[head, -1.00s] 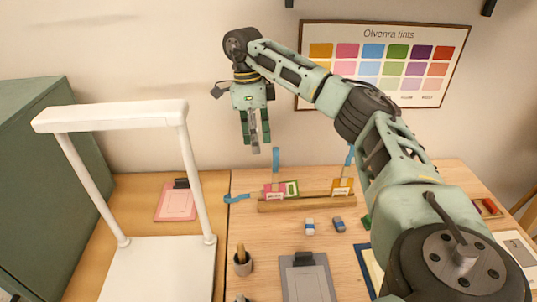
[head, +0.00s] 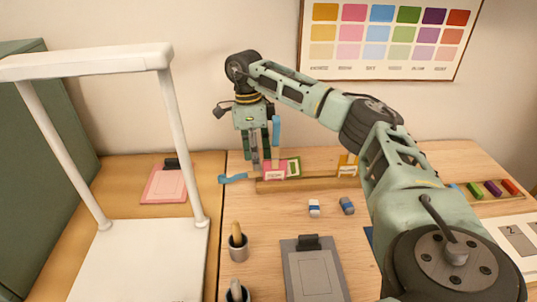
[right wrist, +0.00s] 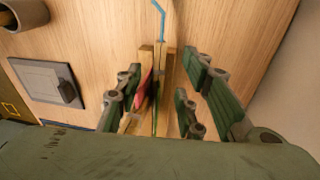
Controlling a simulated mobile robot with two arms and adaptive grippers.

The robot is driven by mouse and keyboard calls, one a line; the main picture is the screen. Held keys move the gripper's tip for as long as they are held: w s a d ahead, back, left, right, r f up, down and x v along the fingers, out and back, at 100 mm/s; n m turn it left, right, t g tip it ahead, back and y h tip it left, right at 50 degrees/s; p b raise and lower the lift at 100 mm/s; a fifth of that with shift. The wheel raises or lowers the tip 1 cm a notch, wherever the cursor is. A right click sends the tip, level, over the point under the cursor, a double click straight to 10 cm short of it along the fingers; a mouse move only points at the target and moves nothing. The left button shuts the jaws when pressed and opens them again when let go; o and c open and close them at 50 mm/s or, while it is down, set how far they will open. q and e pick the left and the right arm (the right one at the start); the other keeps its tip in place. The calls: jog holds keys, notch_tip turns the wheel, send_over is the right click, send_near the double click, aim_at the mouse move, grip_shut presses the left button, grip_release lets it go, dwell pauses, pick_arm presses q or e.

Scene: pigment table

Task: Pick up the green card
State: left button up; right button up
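The green card (head: 295,166) stands in the wooden rack (head: 320,183), partly hidden behind a pink card (head: 275,172). In the right wrist view the green card shows as a thin dark green edge (right wrist: 155,112) beside the pink card (right wrist: 144,88). My right gripper (head: 263,162) is low over the left end of the rack. In the right wrist view its fingers (right wrist: 162,95) are open, spread on both sides of the cards and rack. I cannot tell how deep the fingertips reach. My left gripper is not in view.
Blue strips (head: 276,132) rise near the rack, and another (head: 233,178) lies at its left. A yellow card (head: 347,164) stands further right in the rack. Two erasers (head: 314,208), a grey clipboard (head: 313,270) and a brush cup (head: 238,248) lie in front. A white frame (head: 178,140) stands left.

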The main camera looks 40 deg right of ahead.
aim_at(259, 173)
jog(key=shift+s+f+p, duration=0.2)
jog(key=shift+f, duration=0.8)
jog(key=shift+s+f+p, duration=0.15)
jog(key=shift+f, duration=0.8)
grip_shut()
